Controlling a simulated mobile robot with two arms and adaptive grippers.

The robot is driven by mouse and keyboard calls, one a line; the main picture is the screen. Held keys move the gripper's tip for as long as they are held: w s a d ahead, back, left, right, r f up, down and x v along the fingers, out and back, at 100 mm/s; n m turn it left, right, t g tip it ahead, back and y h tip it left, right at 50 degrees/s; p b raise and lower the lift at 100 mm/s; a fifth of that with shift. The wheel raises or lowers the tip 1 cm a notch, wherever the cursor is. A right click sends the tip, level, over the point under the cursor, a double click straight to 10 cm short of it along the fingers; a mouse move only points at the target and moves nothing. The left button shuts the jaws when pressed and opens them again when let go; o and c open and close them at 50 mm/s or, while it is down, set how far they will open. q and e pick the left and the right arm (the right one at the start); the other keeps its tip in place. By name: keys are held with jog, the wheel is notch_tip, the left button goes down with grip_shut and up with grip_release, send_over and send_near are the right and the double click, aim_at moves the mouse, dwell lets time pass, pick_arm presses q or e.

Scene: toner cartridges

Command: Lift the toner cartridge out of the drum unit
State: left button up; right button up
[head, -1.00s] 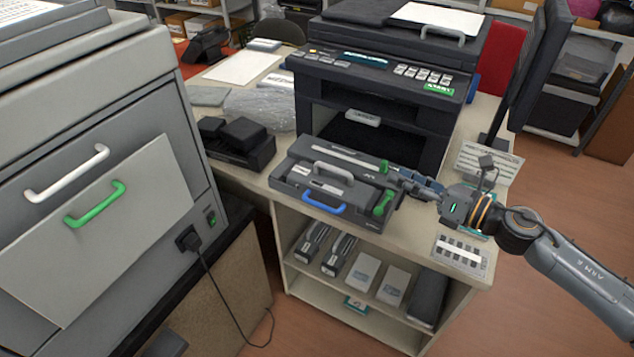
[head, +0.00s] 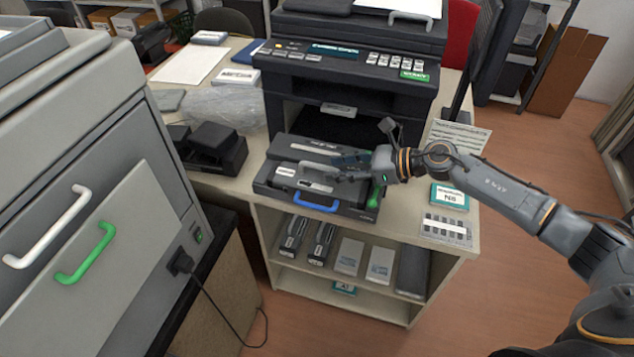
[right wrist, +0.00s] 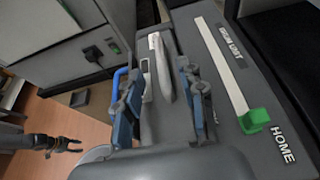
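The dark grey drum unit (head: 364,213) lies on the counter in front of the printer, with a blue handle at its front. The toner cartridge (head: 316,186) sits in it, with a pale label and a grey handle. My right gripper (head: 350,172) is over the unit's right part, next to the green lever (head: 374,195). In the right wrist view the cartridge's grey handle (right wrist: 163,72) lies ahead between the two parted fingers (right wrist: 158,98). My left gripper (right wrist: 68,145) shows at the lower left there, its fingers apart, away from the unit.
The printer (head: 350,85) stands open behind the unit. A dark device (head: 213,145) is to the left. A teal-labelled box (head: 450,196) and a grey-patterned card (head: 446,229) lie at right. A large grey cabinet (head: 90,150) is at far left.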

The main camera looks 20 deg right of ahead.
aim_at(320, 165)
jog(key=shift+w+a+r+p, duration=0.1)
jog(key=shift+w+a+p, duration=0.45)
jog(key=shift+a+p, duration=0.15)
jog(key=p+x, duration=0.1)
jog(key=x, duration=0.1)
jog(key=shift+w+a, duration=0.2)
jog(key=shift+w, duration=0.1)
jog(key=shift+w+a+f, duration=0.2)
jog(key=shift+a+f, duration=0.05)
jog(key=shift+f, duration=0.1)
jog(key=shift+a+f, duration=0.1)
grip_shut()
pick_arm(q)
jog(key=shift+w+a+r, duration=0.1)
jog(key=shift+w+r, duration=0.15)
jog(key=shift+r, duration=0.4)
jog(key=shift+w+a+r, duration=0.1)
jog(key=shift+w+r, duration=0.15)
jog(key=shift+r, duration=0.35)
